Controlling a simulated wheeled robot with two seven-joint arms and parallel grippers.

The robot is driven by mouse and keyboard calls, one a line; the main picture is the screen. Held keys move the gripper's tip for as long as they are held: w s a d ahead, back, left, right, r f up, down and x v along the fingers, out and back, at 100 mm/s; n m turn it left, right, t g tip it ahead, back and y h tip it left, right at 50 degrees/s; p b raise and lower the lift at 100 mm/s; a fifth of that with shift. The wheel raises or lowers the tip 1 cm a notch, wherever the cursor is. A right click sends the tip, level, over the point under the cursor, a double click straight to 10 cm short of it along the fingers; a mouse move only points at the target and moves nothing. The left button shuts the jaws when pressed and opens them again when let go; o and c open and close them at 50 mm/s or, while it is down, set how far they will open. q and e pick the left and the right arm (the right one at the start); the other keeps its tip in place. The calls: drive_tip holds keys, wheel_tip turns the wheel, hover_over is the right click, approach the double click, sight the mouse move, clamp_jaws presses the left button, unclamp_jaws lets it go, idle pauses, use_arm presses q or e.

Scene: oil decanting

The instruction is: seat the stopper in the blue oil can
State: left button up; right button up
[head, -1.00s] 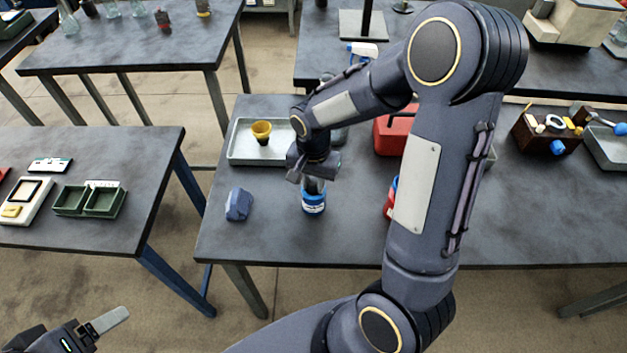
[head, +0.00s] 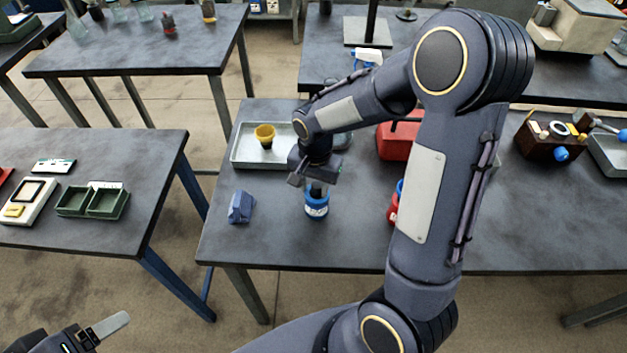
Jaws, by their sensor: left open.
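The blue oil can (head: 316,207) stands upright on the middle table, with a pale label on its front. My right gripper (head: 317,183) is directly above its top, pointing down. A small dark piece shows between the fingers and the can; I cannot tell whether it is the stopper or part of the gripper, or whether it touches the can. The can's mouth is hidden. My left gripper (head: 96,338) is open at the bottom left corner, away from the tables and partly cut off.
A metal tray (head: 247,158) holds a yellow funnel (head: 265,135) behind the can. A crumpled blue item (head: 241,207) lies to its left. A red container (head: 393,209) stands to its right, partly behind my arm. The table front is clear.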

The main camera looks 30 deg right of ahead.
sight(317, 185)
drive_tip(key=shift+s+d+f+g+p, duration=0.2)
drive_tip(key=shift+s+f+g+p, duration=0.15)
drive_tip(key=shift+s, duration=0.2)
drive_tip(key=shift+w+d+r+p, duration=0.1)
drive_tip(key=shift+r+p, duration=0.35)
drive_tip(key=shift+p, duration=0.05)
drive_tip(key=shift+w+d+r+b, duration=0.1)
drive_tip(key=shift+w+r+b, duration=0.15)
drive_tip(key=shift+r+b, duration=0.3)
wheel_tip(317, 185, up, 10)
drive_tip(key=s+a+r+n+t+y, duration=0.1)
drive_tip(key=s+a+n+t+y, duration=0.1)
drive_tip(key=s, duration=0.6)
drive_tip(key=s+a+r+n+t+y, duration=0.1)
drive_tip(key=s+n+t, duration=0.3)
drive_tip(key=s, duration=0.5)
drive_tip(key=shift+a+n+y, duration=0.4)
drive_tip(key=shift+a+n, duration=0.3)
drive_tip(key=shift+n, duration=0.4)
